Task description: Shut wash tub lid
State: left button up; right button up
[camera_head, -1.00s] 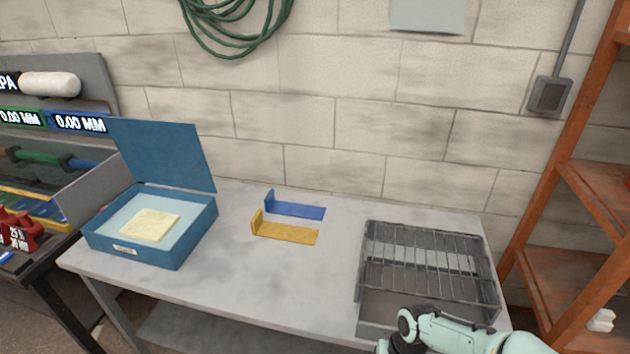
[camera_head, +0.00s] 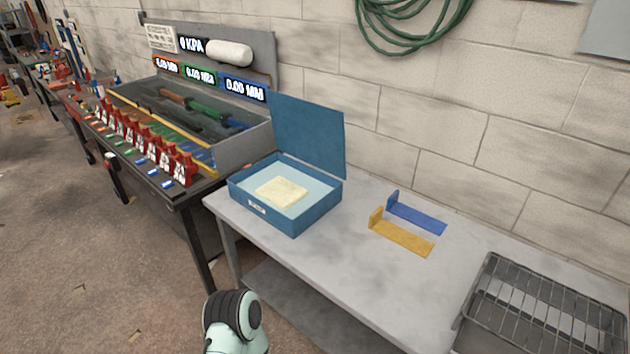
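The wash tub (camera_head: 272,213) is a blue box at the left end of the grey bench. Its blue lid (camera_head: 308,136) stands upright along the tub's back edge, so the tub is open. A pale yellow block (camera_head: 280,191) lies inside on the light blue bottom. A pale green and black part of one of my arms shows at the bottom edge, in front of the bench and below the tub. No gripper fingers show in the head view.
A yellow bracket (camera_head: 402,238) and a blue bracket (camera_head: 417,217) lie on the bench (camera_head: 345,268) right of the tub. A wire rack tray (camera_head: 545,310) is at the right. A dark table with red clamps and a grey panel (camera_head: 262,62) adjoins on the left.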

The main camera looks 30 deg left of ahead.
aim_at(312, 133)
jog(key=u, duration=1.35)
